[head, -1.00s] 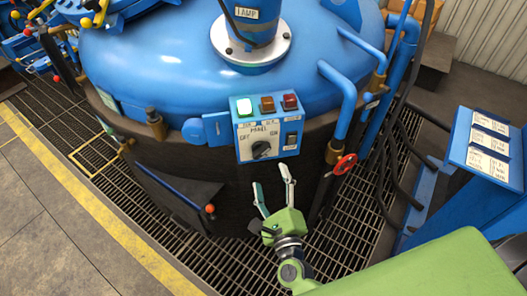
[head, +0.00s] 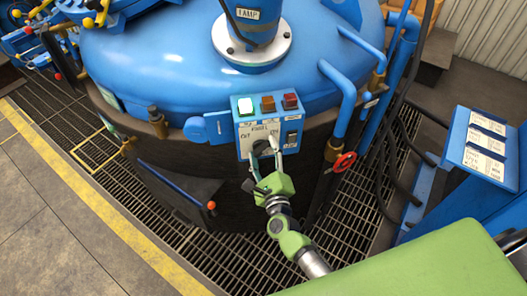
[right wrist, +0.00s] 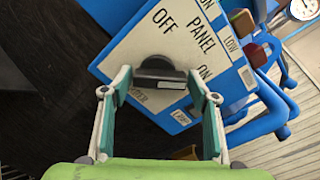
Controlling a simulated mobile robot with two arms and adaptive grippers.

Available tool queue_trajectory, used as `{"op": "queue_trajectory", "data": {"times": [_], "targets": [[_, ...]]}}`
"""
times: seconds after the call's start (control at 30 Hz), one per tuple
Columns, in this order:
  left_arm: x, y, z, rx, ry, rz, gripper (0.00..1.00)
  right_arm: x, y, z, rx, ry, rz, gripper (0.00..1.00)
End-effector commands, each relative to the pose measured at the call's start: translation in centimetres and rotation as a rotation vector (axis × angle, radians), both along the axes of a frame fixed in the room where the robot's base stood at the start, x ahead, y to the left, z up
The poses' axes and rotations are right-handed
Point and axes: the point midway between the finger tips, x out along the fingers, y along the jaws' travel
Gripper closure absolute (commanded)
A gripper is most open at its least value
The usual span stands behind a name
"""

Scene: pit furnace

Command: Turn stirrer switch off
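The blue control box (head: 240,128) on the vessel's side has a white face marked PANEL, OFF and ON. A dark rotary knob (head: 261,146) sits low on it. A rocker switch (head: 291,138) is at its right. I cannot read which one is labelled stirrer. My right gripper (head: 265,154) is at the knob. In the right wrist view the open fingers (right wrist: 160,84) stand on both sides of the knob (right wrist: 157,66), with small gaps, and its bar lies crosswise between them. My left gripper is not in view.
A blue label stand (head: 480,150) is farther right. Grating (head: 215,255) covers the floor below.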

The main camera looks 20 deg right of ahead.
Motion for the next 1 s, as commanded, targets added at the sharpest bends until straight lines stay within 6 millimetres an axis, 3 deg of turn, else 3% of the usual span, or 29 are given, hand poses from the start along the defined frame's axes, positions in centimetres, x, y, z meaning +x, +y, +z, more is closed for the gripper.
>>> {"op": "queue_trajectory", "data": {"times": [0.03, 0.1, 0.57, 1.0], "targets": [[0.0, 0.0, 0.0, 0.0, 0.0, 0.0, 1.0, 0.0, 0.0, 0.0, 0.0, 0.0, 0.0, 0.63], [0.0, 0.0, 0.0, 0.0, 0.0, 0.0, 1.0, 0.0, 0.0, 0.0, 0.0, 0.0, 0.0, 0.76], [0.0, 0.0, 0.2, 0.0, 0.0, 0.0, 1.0, 0.0, 0.0, 0.1, -0.077, 0.009, 0.001, 0.75], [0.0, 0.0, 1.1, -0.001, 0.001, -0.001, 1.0, 0.0, 0.1, 0.3, -0.439, 0.047, 0.001, 0.75]]}}
